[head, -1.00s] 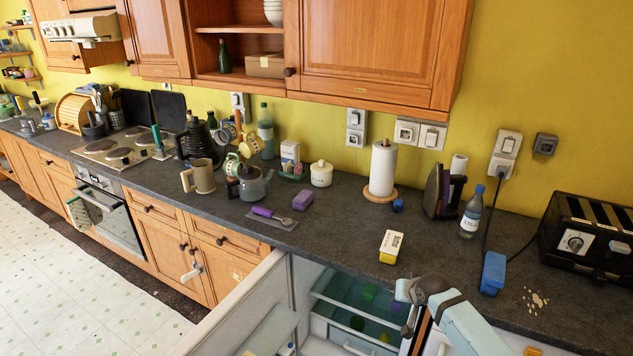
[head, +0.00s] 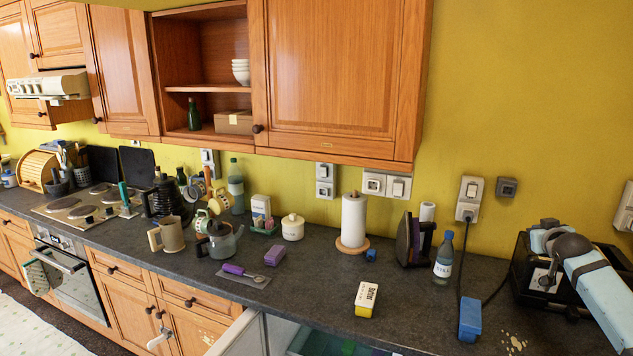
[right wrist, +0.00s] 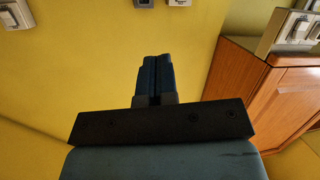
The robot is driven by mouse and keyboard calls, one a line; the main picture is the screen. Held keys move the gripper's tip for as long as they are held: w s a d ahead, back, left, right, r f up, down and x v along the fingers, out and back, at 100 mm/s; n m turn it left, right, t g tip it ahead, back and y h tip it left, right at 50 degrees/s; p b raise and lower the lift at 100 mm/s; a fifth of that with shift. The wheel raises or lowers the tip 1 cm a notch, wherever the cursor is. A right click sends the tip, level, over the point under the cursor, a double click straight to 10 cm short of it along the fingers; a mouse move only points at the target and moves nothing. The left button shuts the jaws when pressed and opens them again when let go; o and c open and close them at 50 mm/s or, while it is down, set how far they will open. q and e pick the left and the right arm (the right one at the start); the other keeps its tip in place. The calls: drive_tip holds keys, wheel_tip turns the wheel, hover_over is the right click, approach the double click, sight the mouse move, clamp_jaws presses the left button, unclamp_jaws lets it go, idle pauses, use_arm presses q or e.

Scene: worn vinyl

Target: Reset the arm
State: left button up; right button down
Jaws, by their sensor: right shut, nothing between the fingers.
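My right gripper (right wrist: 157,62) shows in the right wrist view with its two blue fingers together and nothing between them. It points toward the yellow wall (right wrist: 90,60), clear of any object. The fingertips cannot be made out there. My left gripper is in neither view.
Wooden wall cupboards (head: 335,75) hang above.

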wheel_tip(320, 180, up, 4)
drive_tip(key=n+t, duration=0.3)
drive_tip(key=n, duration=0.1)
drive_tip(key=s+a+f+n+g+y, duration=0.1)
drive_tip(key=s+a+f+y, duration=0.1)
drive_tip(key=s+a+f, duration=0.5)
drive_tip(key=s+a+f+n+g+y, duration=0.1)
drive_tip(key=s+a+f+y, duration=0.1)
drive_tip(key=a+f, duration=0.95)
drive_tip(key=s+a+f+n+g+y, duration=0.1)
drive_tip(key=s+a+f, duration=0.45)
drive_tip(key=f, duration=0.55)
drive_tip(key=s+a+f+m+g+y, duration=0.1)
drive_tip(key=s+a+f, duration=0.2)
drive_tip(key=s+a, duration=0.3)
drive_tip(key=s+a+f+m+g+y, duration=0.1)
drive_tip(key=s+a+f, duration=0.3)
drive_tip(key=s, duration=0.9)
drive_tip(key=s+a+f+m+g+y, duration=0.1)
drive_tip(key=s+a+f, duration=0.2)
drive_tip(key=s+a, duration=0.7)
drive_tip(key=shift+a+f, duration=0.15)
drive_tip(key=shift+a, duration=0.1)
